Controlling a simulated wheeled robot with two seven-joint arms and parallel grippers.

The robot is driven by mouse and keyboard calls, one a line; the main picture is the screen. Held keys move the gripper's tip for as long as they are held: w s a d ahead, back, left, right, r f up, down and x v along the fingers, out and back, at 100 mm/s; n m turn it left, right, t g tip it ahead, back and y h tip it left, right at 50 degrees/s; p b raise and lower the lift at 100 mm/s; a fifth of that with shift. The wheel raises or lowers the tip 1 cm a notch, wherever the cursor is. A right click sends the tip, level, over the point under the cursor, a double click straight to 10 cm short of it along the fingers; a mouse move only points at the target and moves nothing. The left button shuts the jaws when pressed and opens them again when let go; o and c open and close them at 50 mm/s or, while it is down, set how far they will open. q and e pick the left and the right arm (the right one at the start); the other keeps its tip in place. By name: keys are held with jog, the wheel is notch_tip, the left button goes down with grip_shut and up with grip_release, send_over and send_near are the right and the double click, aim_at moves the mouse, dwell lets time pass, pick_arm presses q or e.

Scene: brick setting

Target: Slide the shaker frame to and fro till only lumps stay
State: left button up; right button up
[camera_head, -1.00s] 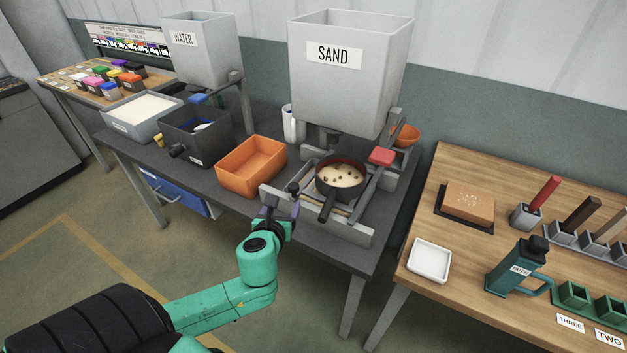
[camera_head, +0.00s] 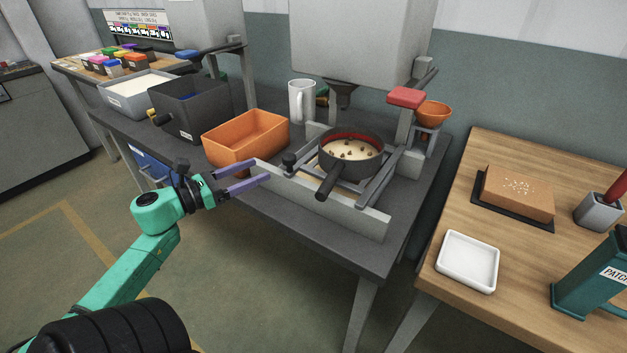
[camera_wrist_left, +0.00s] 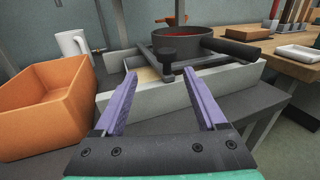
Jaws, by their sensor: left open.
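The shaker frame (camera_head: 375,190) is a set of grey rails inside a pale low-walled tray (camera_head: 340,212) on the dark bench. A dark round sieve pan (camera_head: 352,168) with a red inner rim sits on it, holding pale sand with several brown lumps. A black knob (camera_head: 289,159) stands at the frame's left end; it also shows in the left wrist view (camera_wrist_left: 168,56). My left gripper (camera_head: 262,170) is open and empty, its purple fingers pointing at the tray's near left wall, short of the knob. In the left wrist view the knob lies beyond and between the fingertips. My right gripper is not in view.
An orange bin (camera_head: 246,139) stands close left of the tray. A white mug (camera_head: 302,100) is behind. The sand hopper (camera_head: 362,40) hangs above the back, and a red block (camera_head: 407,97) tops a post at the right. The right table holds a white dish (camera_head: 468,261).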

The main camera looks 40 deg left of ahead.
aim_at(300, 166)
pick_arm(q)
jog(key=shift+m+h, duration=0.4)
jog(key=shift+m, duration=0.1)
jog(key=x, duration=0.4)
jog(key=p+x, duration=0.1)
jog(key=x, duration=0.7)
jog(key=shift+w+d+r, duration=0.1)
jog(key=shift+w+d, duration=0.15)
jog(key=shift+d, duration=0.25)
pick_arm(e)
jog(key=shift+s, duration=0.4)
pick_arm(q)
grip_shut()
